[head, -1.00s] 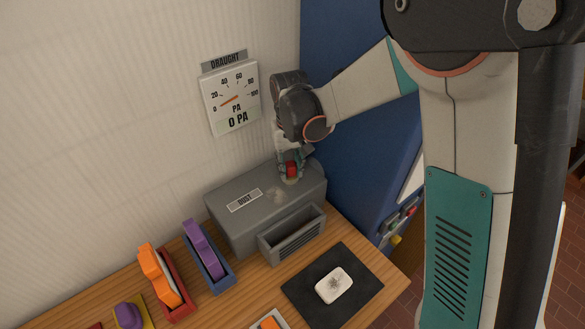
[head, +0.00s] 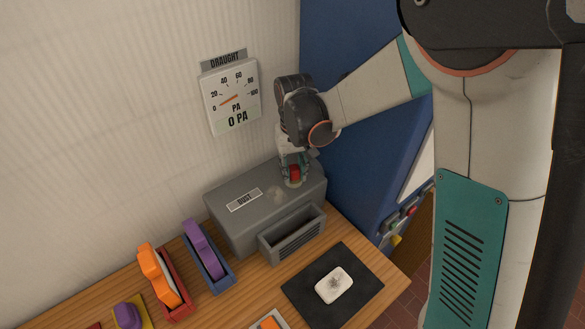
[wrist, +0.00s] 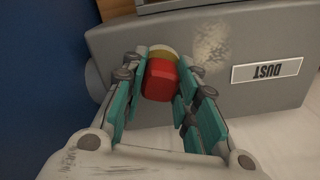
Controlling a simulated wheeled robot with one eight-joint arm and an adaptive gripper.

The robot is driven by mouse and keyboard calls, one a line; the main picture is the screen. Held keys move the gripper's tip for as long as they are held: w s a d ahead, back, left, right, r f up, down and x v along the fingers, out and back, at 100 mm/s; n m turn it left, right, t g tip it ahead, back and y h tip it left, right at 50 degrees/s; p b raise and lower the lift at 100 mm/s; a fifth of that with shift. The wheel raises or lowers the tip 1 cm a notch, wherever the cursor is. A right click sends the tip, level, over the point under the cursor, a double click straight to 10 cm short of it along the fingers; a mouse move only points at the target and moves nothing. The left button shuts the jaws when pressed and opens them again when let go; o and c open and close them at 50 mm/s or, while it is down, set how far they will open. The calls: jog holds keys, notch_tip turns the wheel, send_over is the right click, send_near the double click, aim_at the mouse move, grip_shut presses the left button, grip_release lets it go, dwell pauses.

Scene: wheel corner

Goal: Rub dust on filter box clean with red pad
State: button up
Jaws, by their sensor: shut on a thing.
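The grey filter box (head: 233,219) stands on the bench against the wall, with a "DUST" label (head: 244,200) on its top. A pale dust patch (wrist: 211,47) lies on the top beside the label; in the head view the patch (head: 275,194) is just left of my gripper. My gripper (head: 293,180) is shut on the red pad (wrist: 160,80), which has a yellowish and pale end beyond the red. The pad is over the right part of the box top, beside the dust. Whether it touches the top I cannot tell.
A draught gauge (head: 232,98) reading 0 PA hangs on the wall behind. A blue cabinet (head: 345,100) stands close on the right. Orange (head: 158,274) and purple (head: 203,250) handled tools sit in trays at left. A black mat (head: 305,291) with a white pad (head: 334,285) lies in front.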

jog(key=shift+w+a, duration=0.5)
jog(key=shift+w, duration=0.3)
jog(key=shift+s, duration=0.1)
jog(key=shift+s+d+f, duration=0.1)
jog(key=shift+s+d, duration=0.45)
jog(key=shift+s, duration=0.2)
jog(key=shift+w, duration=0.1)
jog(key=shift+w+a, duration=0.55)
jog(key=shift+w, duration=0.2)
jog(key=shift+s+d, duration=0.1)
jog(key=shift+s+d+b, duration=0.4)
jog(key=shift+s, duration=0.35)
